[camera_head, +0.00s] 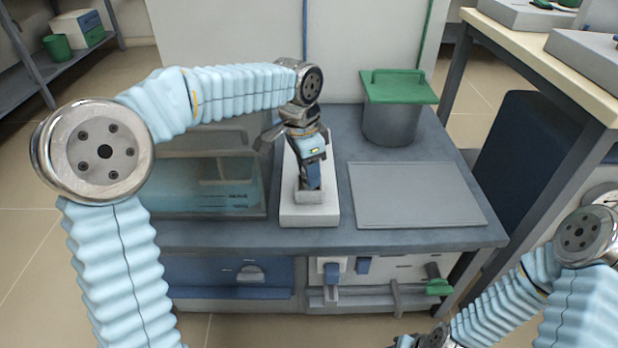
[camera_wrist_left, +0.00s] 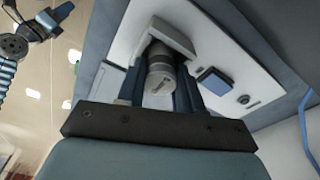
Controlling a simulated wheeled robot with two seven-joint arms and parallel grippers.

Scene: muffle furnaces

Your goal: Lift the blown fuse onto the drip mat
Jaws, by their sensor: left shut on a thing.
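My left gripper (camera_head: 311,183) points down at the pale fuse base (camera_head: 309,214) on the grey bench. In the left wrist view its two dark fingers are shut on the blown fuse (camera_wrist_left: 160,74), a grey metallic cylinder. The fuse lies close to a pale bracket (camera_wrist_left: 170,36) of the base; I cannot tell whether it is still seated there. In the head view the gripper hides the fuse. The drip mat (camera_head: 415,194), a flat grey sheet, lies bare to the right of the base. My right gripper (camera_head: 432,339) is partly cut off at the bottom edge; its jaws are unclear.
A grey pot with a green lid (camera_head: 398,86) stands behind the mat. A clear-sided case (camera_head: 205,185) sits left of the base, under my left arm. Drawers and switches (camera_head: 335,268) line the bench front. A wooden-topped table (camera_head: 550,65) stands at the right.

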